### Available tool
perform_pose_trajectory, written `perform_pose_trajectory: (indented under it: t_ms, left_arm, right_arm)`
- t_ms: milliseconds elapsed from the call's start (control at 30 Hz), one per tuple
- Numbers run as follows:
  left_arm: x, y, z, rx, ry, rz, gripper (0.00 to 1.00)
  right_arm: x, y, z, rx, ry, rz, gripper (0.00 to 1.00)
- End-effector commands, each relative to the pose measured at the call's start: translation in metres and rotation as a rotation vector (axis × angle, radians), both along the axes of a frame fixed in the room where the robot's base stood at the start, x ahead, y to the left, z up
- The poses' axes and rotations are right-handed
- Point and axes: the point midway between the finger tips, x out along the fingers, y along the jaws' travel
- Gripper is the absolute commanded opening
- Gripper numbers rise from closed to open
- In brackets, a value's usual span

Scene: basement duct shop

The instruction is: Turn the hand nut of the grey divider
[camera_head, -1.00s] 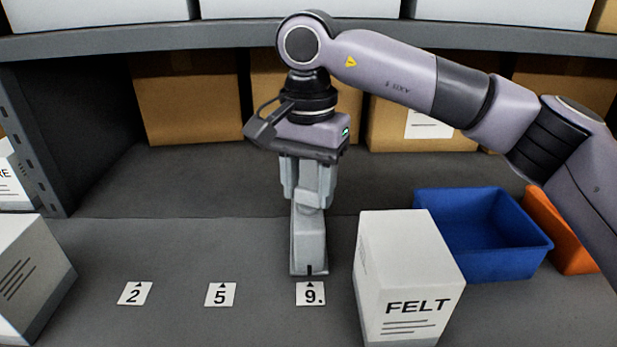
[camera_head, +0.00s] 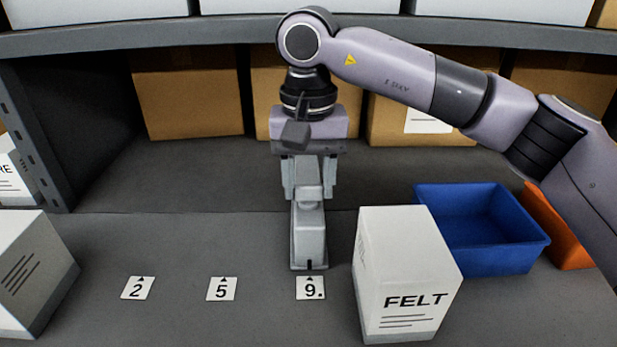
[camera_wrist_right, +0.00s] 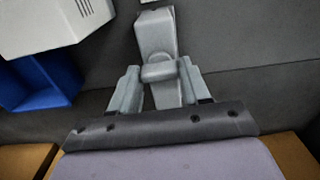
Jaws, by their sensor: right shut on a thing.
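The grey divider (camera_head: 309,240) is a narrow light-grey piece on the shelf, its front foot just behind the card marked 9. Its hand nut (camera_wrist_right: 158,72) is a rounded grey knob on top. My right gripper (camera_head: 309,190) points down over the divider, its two light-grey fingers on either side of the nut and shut on it. The fingers (camera_wrist_right: 160,82) and the nut also show in the right wrist view. The back of the divider is hidden under the gripper. My left gripper is not in view.
A white FELT box (camera_head: 405,265) stands close right of the divider. Behind it are a blue bin (camera_head: 490,255) and an orange thing (camera_head: 562,235). Cards 2 (camera_head: 138,288), 5 (camera_head: 222,289) and 9 (camera_head: 310,288) lie along the front.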

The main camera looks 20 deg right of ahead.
Motion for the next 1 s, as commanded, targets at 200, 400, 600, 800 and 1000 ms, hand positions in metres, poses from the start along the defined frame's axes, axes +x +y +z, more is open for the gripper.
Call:
perform_pose_trajectory:
  t_ms: [200, 400, 600, 800, 1000]
  left_arm:
    - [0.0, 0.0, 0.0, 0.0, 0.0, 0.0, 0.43]
    - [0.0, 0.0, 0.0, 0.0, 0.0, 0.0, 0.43]
    - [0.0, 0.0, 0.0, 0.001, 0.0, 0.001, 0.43]
    - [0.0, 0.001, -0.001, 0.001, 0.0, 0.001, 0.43]
    - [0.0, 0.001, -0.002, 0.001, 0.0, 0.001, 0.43]
  right_arm:
    - [0.0, 0.0, 0.001, 0.001, -0.001, 0.005, 0.16]
    - [0.0, 0.0, 0.001, 0.001, -0.001, 0.004, 0.72]
    - [0.0, 0.0, 0.0, 0.001, 0.0, 0.002, 0.72]
    - [0.0, 0.001, 0.014, 0.002, -0.003, 0.001, 0.72]
    - [0.0, 0.001, 0.048, 0.002, -0.004, 0.002, 0.72]
